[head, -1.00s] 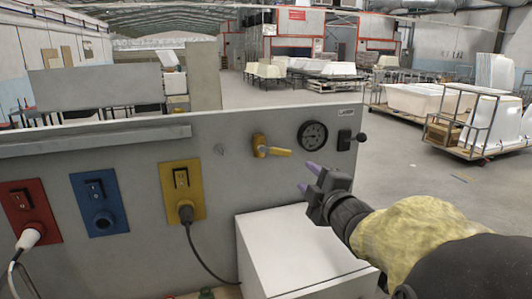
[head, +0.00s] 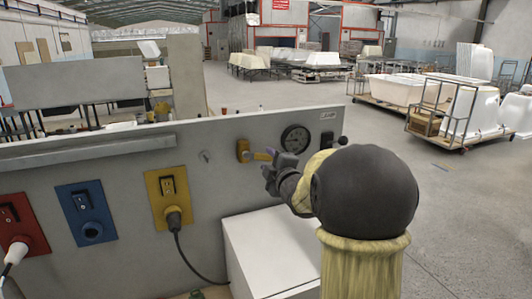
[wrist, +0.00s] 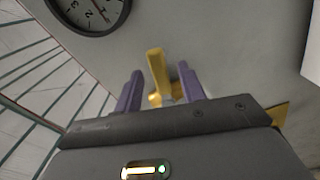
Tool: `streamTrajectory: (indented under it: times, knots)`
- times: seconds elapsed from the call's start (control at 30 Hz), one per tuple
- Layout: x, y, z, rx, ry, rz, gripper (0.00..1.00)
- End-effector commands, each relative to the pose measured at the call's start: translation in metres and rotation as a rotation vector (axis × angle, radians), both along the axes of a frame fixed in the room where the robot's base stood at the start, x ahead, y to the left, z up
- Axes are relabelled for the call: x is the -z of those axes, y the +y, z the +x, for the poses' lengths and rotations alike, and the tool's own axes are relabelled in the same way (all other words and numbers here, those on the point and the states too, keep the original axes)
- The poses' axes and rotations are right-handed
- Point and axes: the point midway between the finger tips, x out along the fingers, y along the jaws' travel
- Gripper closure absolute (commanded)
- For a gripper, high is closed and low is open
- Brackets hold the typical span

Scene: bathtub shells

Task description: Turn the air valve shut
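The air valve (head: 243,151) is a yellow fitting on the grey panel, and its lever points right in the head view. My gripper (head: 268,168) is at the lever's free end in the head view, partly hidden behind my own arm. In the wrist view, the yellow lever (wrist: 157,65) stands between the two purple fingers of my gripper (wrist: 160,88). The fingers are apart, with a visible gap on each side of the lever. The valve body is partly hidden behind the lever and fingers there.
A round pressure gauge (head: 295,138) sits on the panel just right of the valve, with a black switch (head: 327,140) beyond it. Red, blue (head: 86,213) and yellow (head: 169,199) sockets are to the left. A white box (head: 262,255) stands below the valve.

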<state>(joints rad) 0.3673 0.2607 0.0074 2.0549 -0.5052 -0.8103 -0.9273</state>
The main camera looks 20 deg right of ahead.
Motion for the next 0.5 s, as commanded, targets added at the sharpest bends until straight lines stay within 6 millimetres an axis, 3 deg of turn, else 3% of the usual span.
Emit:
streamTrajectory:
  times: [0.2, 0.5]
  knots:
    - [-0.001, 0.000, 0.025, 0.000, 0.001, 0.000, 0.60]
    - [0.000, -0.001, 0.029, 0.001, -0.001, 0.000, 0.60]
